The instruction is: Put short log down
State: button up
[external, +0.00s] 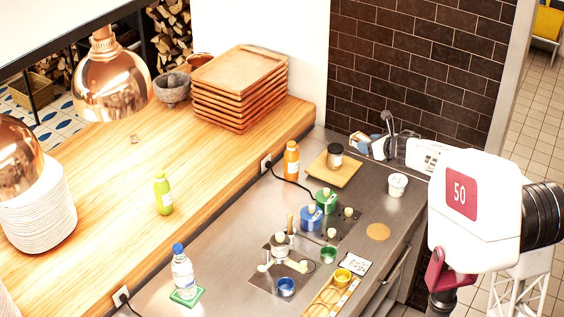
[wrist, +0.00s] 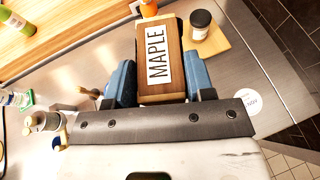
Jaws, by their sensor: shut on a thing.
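My gripper (wrist: 160,80) is shut on a brown wooden block (wrist: 174,75) with a white MAPLE label, seemingly the short log. One blue finger presses on each side of it in the wrist view. In the external view my gripper (external: 374,147) reaches in from the right, partly behind my arm. The block (external: 358,141) shows there as a small brown and white piece at its tip. In the wrist view it appears raised above the steel counter, beside the jar and the cutting board. Its underside is hidden.
A dark-lidded jar (external: 335,156) stands on a wooden board (external: 333,170). A white tub (external: 398,185), an orange bottle (external: 291,160) and a water bottle (external: 183,273) stand on the steel counter. Coloured pots (external: 311,218) fill its middle. A wooden ledge holds stacked trays (external: 241,86).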

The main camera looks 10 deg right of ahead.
jog(key=s+d+n+g+y, duration=0.2)
jog(key=s+d+n+y, duration=0.15)
jog(key=s, duration=0.55)
jog(key=f, duration=0.7)
jog(key=s+f, duration=0.1)
jog(key=f, duration=1.5)
jog(key=shift+s+d+f, duration=0.1)
jog(key=shift+s+d, duration=0.05)
jog(key=shift+d, duration=0.2)
send_over(364, 204)
jog(key=shift+f, duration=0.7)
jog(key=shift+f, duration=1.8)
jog(key=shift+f, duration=0.15)
